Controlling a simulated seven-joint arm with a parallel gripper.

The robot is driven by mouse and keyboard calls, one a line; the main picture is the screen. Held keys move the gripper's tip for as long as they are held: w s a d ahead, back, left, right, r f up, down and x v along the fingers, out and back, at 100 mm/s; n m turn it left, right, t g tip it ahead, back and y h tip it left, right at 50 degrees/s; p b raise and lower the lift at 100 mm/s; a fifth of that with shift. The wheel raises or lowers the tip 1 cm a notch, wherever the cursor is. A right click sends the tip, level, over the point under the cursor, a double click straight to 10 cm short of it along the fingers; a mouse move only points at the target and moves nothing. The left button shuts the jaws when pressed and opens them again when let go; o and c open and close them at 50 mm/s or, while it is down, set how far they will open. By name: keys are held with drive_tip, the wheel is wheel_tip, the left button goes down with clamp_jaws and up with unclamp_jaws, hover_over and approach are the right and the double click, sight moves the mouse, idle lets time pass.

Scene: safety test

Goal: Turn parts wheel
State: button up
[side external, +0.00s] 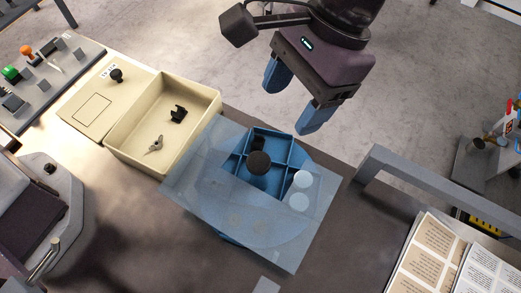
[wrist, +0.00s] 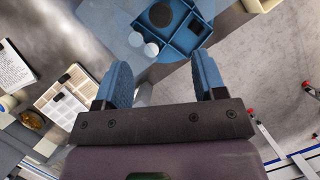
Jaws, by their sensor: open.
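The parts wheel (side external: 269,147) is a round blue tray with divided compartments and a dark round knob (side external: 258,163) at its centre. A translucent bluish cover plate (side external: 205,180) lies over much of it, with an opening that bares some compartments. Two pale round pieces (side external: 301,189) are at the right of the opening. The wheel also shows at the top of the wrist view (wrist: 186,38). My gripper (side external: 294,98) is open and empty, above and behind the wheel, apart from it. In the wrist view its blue fingers (wrist: 161,80) are spread wide.
A cream box (side external: 140,135) left of the wheel holds a black part (side external: 178,114) and a small metal part (side external: 155,145). Its lid (side external: 95,108) lies beside it. A grey panel with coloured knobs (side external: 30,75) is far left. Printed sheets (side external: 425,262) lie at right, near a grey rail (side external: 415,180).

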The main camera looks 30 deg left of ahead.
sight(259, 161)
drive_tip(key=x, duration=1.2)
drive_tip(key=shift+a+f, duration=0.1)
drive_tip(key=shift+f, duration=0.05)
drive_tip(key=shift+c, duration=0.2)
clamp_jaws()
drive_tip(key=m+t+y, duration=0.1)
drive_tip(key=m, duration=0.2)
drive_tip(key=shift+o, duration=0.2)
unclamp_jaws()
drive_tip(key=v, duration=1.3)
